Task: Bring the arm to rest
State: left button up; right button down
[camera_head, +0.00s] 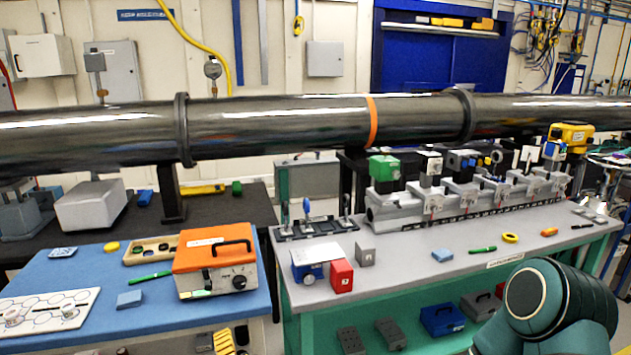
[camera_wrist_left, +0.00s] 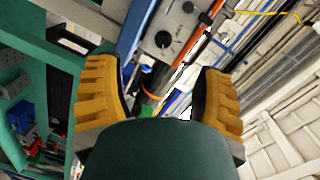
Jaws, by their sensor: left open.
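My left gripper (camera_wrist_left: 158,95) shows in the left wrist view. Its two yellow ribbed fingers stand wide apart with nothing held between them. The grey knobbed front of the orange instrument box (camera_wrist_left: 168,30) shows beyond the fingertips, apart from them.
The orange box (camera_head: 216,260) stands on a blue-topped table (camera_head: 88,268). A grey-topped bench (camera_head: 400,274) to its right carries a rail with several mounts (camera_head: 470,198). A large dark beam pipe (camera_head: 280,125) crosses behind. A teal bench frame (camera_wrist_left: 60,35) shows at left in the wrist view.

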pick_arm(q)
jog(key=s+a+f+n+g, duration=0.2)
jog(key=f+g, duration=0.1)
jog(key=f, duration=0.3)
jog(key=s+a+f+n+g, duration=0.2)
jog(key=s+a+f, duration=0.1)
jog(key=f, duration=0.3)
jog(key=s+d+f+n+g+h, duration=0.2)
jog(key=s+d+f+n+g, duration=0.15)
jog(key=s+f+g, duration=0.45)
jog(key=s+d+r+n+g+h, duration=0.1)
jog(key=s+d+r+n+h, duration=0.2)
jog(key=s+d+h, duration=0.4)
jog(key=s+d+n, duration=0.1)
jog(key=d, duration=0.1)
jog(key=shift+s+d+r, duration=0.15)
jog(key=shift+s+d, duration=0.2)
jog(key=shift+d, duration=0.05)
